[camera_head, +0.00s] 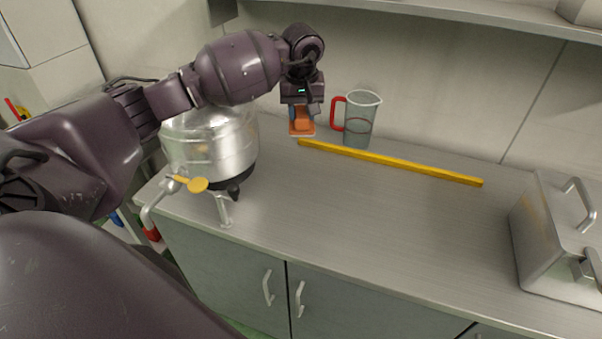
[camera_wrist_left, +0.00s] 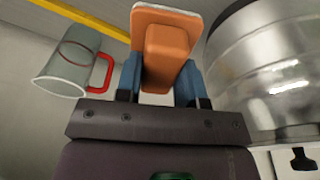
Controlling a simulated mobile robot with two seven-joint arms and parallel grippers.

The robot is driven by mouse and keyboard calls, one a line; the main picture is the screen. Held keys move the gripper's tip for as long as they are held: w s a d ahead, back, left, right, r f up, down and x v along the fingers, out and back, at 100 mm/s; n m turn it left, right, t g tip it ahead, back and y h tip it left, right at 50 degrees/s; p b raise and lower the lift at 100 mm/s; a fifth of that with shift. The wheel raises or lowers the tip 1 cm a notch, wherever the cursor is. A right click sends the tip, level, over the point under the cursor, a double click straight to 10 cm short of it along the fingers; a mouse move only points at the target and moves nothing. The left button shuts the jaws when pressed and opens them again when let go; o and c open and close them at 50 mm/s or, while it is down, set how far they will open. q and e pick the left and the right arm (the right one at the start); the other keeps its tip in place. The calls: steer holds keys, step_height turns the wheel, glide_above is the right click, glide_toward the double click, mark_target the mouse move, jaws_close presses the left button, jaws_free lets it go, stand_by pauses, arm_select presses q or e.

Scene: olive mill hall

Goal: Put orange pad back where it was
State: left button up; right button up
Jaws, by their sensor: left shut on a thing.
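The orange pad (camera_head: 302,124) is in my left gripper (camera_head: 301,115), between the steel vessel and the measuring jug in the head view. In the left wrist view, the pad (camera_wrist_left: 167,50) has a block-like orange grip on a flat plate with a pale edge. The blue fingers of my left gripper (camera_wrist_left: 158,82) are shut on the grip from both sides. The plate is close to the worktop; I cannot tell whether it touches. My right gripper is in neither view.
A steel vessel (camera_head: 215,140) with a tap stands left of the pad. A clear jug (camera_head: 360,122) with a red handle stands just right. A yellow bar (camera_head: 390,163) lies on the worktop (camera_head: 370,220). A steel box (camera_head: 560,235) stands far right. The front middle is clear.

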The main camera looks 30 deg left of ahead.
arm_select(q)
step_height(320, 180, down, 14)
steer(key=shift+r+p, duration=0.1)
steer(key=shift+p, duration=0.2)
step_height(320, 180, down, 4)
steer(key=shift+d+f, duration=0.1)
steer(key=shift+f, duration=0.1)
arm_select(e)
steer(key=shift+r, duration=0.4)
arm_select(q)
steer(key=shift+f, duration=0.2)
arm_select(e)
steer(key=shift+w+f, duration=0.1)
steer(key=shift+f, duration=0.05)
